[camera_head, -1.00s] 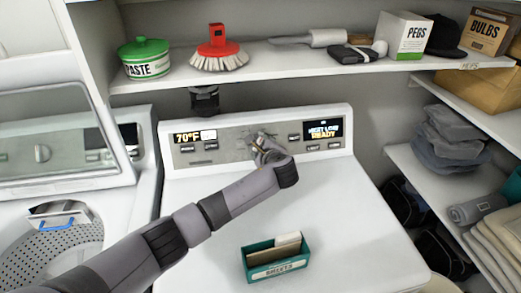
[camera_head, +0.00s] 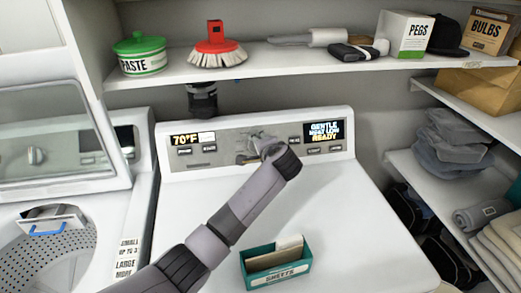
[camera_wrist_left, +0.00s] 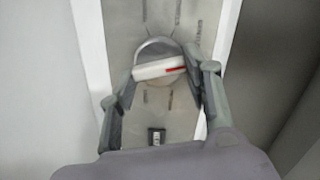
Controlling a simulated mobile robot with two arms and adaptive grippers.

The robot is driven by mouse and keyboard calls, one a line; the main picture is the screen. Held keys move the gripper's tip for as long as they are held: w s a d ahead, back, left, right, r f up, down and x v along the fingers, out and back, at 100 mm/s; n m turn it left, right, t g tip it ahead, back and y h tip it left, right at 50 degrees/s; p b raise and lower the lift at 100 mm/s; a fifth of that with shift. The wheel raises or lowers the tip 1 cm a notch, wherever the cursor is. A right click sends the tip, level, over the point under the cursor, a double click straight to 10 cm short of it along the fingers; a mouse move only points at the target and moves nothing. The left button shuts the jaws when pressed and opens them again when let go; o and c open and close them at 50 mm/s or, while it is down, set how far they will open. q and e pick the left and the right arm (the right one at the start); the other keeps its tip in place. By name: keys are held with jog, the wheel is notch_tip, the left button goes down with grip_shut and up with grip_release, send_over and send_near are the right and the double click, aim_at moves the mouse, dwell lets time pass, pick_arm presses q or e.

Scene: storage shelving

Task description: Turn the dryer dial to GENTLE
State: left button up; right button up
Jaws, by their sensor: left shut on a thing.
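The dryer (camera_head: 330,215) has a grey control panel (camera_head: 225,150). My left gripper (camera_head: 260,147) is at the panel's middle and hides most of the dial in the head view. In the left wrist view the dial (camera_wrist_left: 158,68) shows a white bar handle with a red mark at its right end. The bar lies across the view, slightly tilted, between the fingers of my left gripper (camera_wrist_left: 162,85), which is shut on it. The display (camera_head: 324,132) at the panel's right reads GENTLE, HEAT LOW, READY. My right gripper is not in view.
A teal sheets box (camera_head: 276,265) stands on the dryer top below my left arm. A shelf (camera_head: 290,65) above holds a paste pot (camera_head: 140,54), a red brush (camera_head: 216,47) and a pegs box (camera_head: 403,35). A washer with a raised lid (camera_head: 60,140) stands at left.

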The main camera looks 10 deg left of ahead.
pick_arm(q)
jog(key=shift+n, duration=0.5)
jog(key=o, duration=1.2)
jog(key=shift+c, duration=0.2)
jog(key=v, duration=1.2)
